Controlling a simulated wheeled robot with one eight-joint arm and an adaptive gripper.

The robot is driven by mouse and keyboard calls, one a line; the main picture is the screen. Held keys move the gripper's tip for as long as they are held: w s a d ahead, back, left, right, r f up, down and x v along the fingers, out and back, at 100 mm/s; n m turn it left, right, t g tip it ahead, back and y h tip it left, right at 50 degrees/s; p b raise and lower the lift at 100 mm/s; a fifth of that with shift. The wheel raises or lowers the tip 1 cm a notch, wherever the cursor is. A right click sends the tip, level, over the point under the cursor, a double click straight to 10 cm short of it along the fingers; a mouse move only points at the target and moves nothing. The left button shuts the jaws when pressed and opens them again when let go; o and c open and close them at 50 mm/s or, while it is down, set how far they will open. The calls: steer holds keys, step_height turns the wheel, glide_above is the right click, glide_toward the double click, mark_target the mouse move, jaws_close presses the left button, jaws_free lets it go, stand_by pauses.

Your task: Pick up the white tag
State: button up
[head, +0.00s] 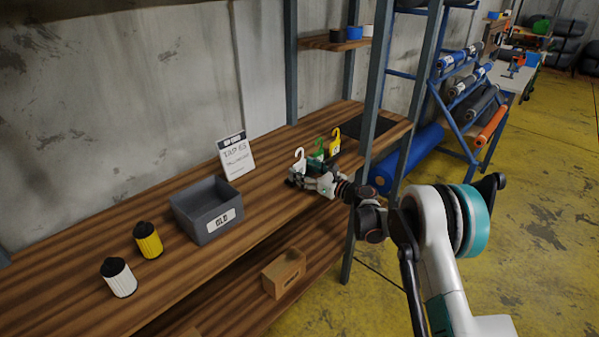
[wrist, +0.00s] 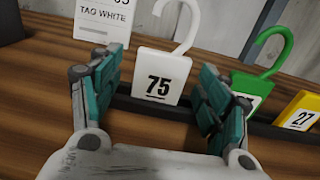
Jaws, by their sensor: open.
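The white tag (wrist: 160,76) stands upright with a hook on top and the number 75 on its face; in the head view its white hook (head: 299,155) shows at the left of a row of tags. My gripper (wrist: 160,84) is open, with one teal-padded finger on each side of the white tag. In the head view my gripper (head: 304,178) is just in front of the tag row. I cannot tell whether either finger touches the tag. The tag's lower part is partly hidden by my gripper in the head view.
A green tag (wrist: 257,83) stands close to the right finger, with a yellow tag (wrist: 300,112) beyond it. A sign (head: 235,157) and a grey bin (head: 190,214) are to the left on the wooden shelf. A shelf post (head: 375,90) rises at the right.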

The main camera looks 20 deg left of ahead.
steer(key=shift+w+a, duration=0.2)
steer(key=shift+a, duration=0.15)
steer(key=c, duration=1)
steer(key=shift+r, duration=0.15)
steer(key=shift+c, duration=0.2)
